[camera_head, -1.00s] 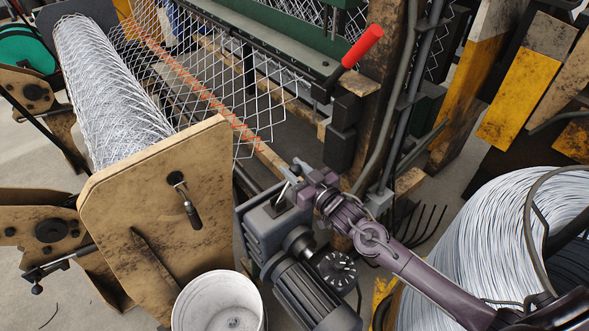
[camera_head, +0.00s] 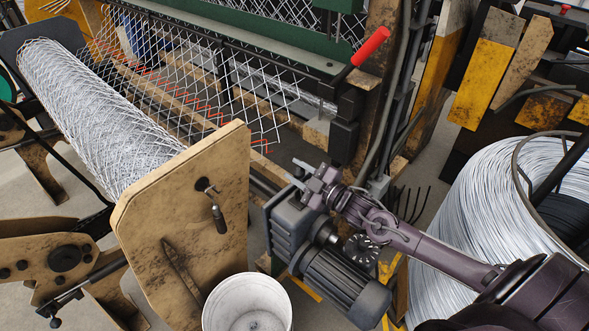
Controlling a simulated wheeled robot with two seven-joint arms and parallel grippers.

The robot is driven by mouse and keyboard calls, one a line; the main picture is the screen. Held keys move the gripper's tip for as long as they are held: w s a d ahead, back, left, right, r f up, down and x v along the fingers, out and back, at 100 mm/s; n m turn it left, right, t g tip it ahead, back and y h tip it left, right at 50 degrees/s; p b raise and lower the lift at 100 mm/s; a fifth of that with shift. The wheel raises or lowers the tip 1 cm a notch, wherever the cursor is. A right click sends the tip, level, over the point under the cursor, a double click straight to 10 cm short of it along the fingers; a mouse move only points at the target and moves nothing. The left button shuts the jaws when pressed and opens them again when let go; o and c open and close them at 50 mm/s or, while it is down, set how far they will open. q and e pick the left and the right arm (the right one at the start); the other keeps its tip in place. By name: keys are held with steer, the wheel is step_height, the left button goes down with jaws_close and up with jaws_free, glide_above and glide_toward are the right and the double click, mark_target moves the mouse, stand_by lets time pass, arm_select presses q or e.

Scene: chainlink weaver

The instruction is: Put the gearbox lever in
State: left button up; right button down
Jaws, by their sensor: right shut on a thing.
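The dark grey gearbox (camera_head: 284,228) stands in the middle of the head view, joined to a ribbed black motor (camera_head: 345,285). My right gripper (camera_head: 304,180) is at the top of the gearbox, its arm coming in from the lower right. It is shut on the gearbox lever, a small light grey piece that shows only in part at the fingers. The lever's lower end is hidden by the gripper, so I cannot tell how it sits in the gearbox. My left gripper is not in view.
A white bucket (camera_head: 248,304) stands at the bottom beside a worn tan panel (camera_head: 190,225) with a crank. A wire mesh roll (camera_head: 95,120) lies behind it. A red-handled lever (camera_head: 370,46) stands above the gearbox. A large wire coil (camera_head: 470,220) is at the right.

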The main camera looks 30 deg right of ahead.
arm_select(q)
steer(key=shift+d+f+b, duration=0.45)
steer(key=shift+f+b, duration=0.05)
steer(key=shift+b, duration=0.05)
arm_select(e)
steer(key=a+n, duration=0.1)
steer(key=n, duration=0.1)
steer(key=s+a+f+n, duration=0.1)
steer(key=a+f+n, duration=0.1)
steer(key=n, duration=0.1)
steer(key=shift+s+a+n, duration=0.15)
steer(key=shift+a+n, duration=0.15)
steer(key=shift+a, duration=0.1)
steer(key=shift+s, duration=0.1)
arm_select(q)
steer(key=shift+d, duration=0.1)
arm_select(e)
steer(key=c, duration=1.1)
jaws_free()
steer(key=shift+f, duration=0.1)
steer(key=shift+a, duration=0.1)
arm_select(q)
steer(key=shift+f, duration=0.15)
arm_select(e)
steer(key=v, duration=0.7)
steer(key=shift+s, duration=0.35)
